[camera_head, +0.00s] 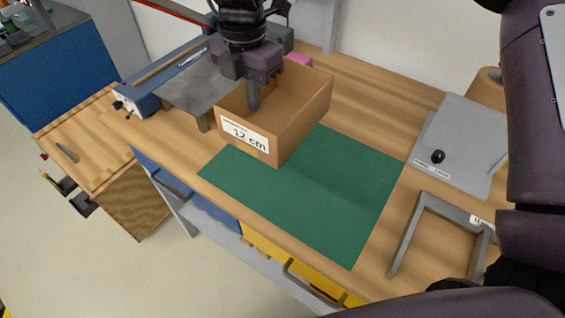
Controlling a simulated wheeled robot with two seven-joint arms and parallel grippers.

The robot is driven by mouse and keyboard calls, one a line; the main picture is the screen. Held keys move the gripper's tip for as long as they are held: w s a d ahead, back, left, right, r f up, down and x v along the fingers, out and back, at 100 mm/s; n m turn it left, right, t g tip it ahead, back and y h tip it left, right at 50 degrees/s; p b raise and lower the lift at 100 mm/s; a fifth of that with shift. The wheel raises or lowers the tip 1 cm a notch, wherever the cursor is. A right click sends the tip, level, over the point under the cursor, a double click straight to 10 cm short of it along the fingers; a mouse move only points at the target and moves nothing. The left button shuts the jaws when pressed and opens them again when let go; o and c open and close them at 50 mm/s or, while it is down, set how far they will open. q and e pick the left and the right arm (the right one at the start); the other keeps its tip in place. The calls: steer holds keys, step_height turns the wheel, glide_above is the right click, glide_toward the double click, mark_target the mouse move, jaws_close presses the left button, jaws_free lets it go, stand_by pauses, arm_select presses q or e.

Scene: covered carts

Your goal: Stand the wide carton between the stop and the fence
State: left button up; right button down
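The wide carton (304,112) is a brown open-topped box with a white label reading "12 cm". It is upright over the back left part of the green mat (330,190). My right gripper (253,100) comes down from the top. One finger shows inside the carton by its left wall; the other finger is hidden. The gripper appears shut on that wall. The carton seems slightly raised, but its underside is hidden. I cannot tell which fixtures are the stop and the fence. My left gripper is not in view.
Left of the carton are a grey plate (190,92) on legs and a blue device (143,101). A pink item (299,60) lies behind. At right are a grey plate with a black knob (438,156) and a grey U-shaped frame (408,235). The mat's front is clear.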

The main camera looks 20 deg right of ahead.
mark_target(259, 168)
step_height(259, 168, down, 18)
steer(key=shift+w+r, duration=0.1)
stand_by(0.4)
steer(key=c, duration=1.6)
jaws_free()
steer(key=shift+c, duration=0.2)
step_height(259, 168, up, 12)
